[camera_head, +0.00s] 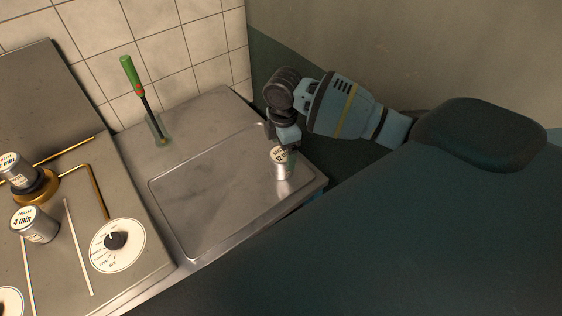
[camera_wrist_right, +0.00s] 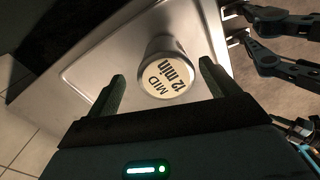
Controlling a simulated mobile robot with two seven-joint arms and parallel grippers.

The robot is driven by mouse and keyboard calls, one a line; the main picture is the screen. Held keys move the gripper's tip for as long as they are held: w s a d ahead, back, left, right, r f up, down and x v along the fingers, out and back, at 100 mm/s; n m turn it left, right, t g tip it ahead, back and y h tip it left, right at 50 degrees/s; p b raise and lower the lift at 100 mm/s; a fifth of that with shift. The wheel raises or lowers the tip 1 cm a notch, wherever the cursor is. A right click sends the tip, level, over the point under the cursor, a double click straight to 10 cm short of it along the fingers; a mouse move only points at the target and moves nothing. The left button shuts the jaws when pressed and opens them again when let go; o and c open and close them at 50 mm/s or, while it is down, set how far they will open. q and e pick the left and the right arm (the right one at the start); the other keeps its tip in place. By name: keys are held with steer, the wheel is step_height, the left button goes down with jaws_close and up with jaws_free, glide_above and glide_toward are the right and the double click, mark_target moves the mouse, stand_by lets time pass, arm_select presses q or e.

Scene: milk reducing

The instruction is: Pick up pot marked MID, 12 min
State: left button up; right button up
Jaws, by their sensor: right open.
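The pot marked MID, 12 min (camera_head: 283,167) is a small silver cylinder with a pale lettered lid. It stands upright near the right edge of the metal tray surface (camera_head: 200,205). In the right wrist view the pot (camera_wrist_right: 165,75) shows between the two fingers of my right gripper (camera_wrist_right: 160,88), with a gap on each side. In the head view my right gripper (camera_head: 285,142) is right at the pot and partly covers it. It is open. My left gripper does not show in the head view.
A pot marked HIGH, 4 min (camera_head: 36,224) and another pot (camera_head: 17,170) on a brass burner (camera_head: 38,190) are at the left, near a dial (camera_head: 117,245). A green-handled tool (camera_head: 131,78) stands at the back. The tray's middle is clear.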

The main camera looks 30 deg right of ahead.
steer(key=f, duration=0.5)
steer(key=shift+s+a, duration=0.25)
steer(key=shift+a, duration=0.15)
steer(key=shift+r, duration=0.1)
steer(key=c, duration=1.2)
